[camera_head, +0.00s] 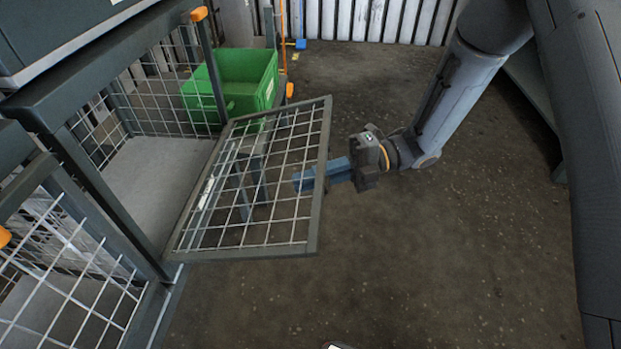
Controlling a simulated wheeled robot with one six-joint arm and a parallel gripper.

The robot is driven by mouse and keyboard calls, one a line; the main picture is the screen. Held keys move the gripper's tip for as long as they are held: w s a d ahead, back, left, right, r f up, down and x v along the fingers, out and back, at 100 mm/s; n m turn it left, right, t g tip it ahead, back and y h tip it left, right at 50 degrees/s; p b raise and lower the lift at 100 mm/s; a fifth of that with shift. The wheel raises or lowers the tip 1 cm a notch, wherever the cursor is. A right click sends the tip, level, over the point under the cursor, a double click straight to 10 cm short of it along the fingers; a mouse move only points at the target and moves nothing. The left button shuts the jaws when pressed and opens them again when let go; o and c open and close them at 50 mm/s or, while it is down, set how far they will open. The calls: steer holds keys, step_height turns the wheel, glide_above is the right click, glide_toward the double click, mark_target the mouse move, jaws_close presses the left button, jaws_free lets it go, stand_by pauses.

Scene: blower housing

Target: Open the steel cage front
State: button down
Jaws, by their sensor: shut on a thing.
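The steel cage front (321,190) is a grey-framed wire mesh panel. It stands swung out from the steel cage (95,195) on the left, leaving a wide gap into the cage. My gripper (312,178) comes from the right and is shut on the cage front at its outer frame bar, about midway along. The blue fingers reach past the bar, and their tips show near the mesh. The exact contact is partly hidden by the frame. Inside the cage, a flat grey floor (150,180) shows, with nothing seen on it.
A green crate (262,75) stands behind the cage front, close to it. A blue object (300,44) lies on the floor near the slatted wall (375,20).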

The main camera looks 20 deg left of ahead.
steer(key=shift+s+a+r+p, duration=0.1)
steer(key=shift+r+p, duration=0.25)
steer(key=shift+r, duration=0.1)
steer(key=c, duration=2.1)
jaws_free()
steer(key=shift+w+d, duration=0.2)
steer(key=p+v, duration=0.1)
steer(key=v, duration=0.6)
steer(key=shift+w+d+r, duration=0.1)
steer(key=shift+d, duration=0.05)
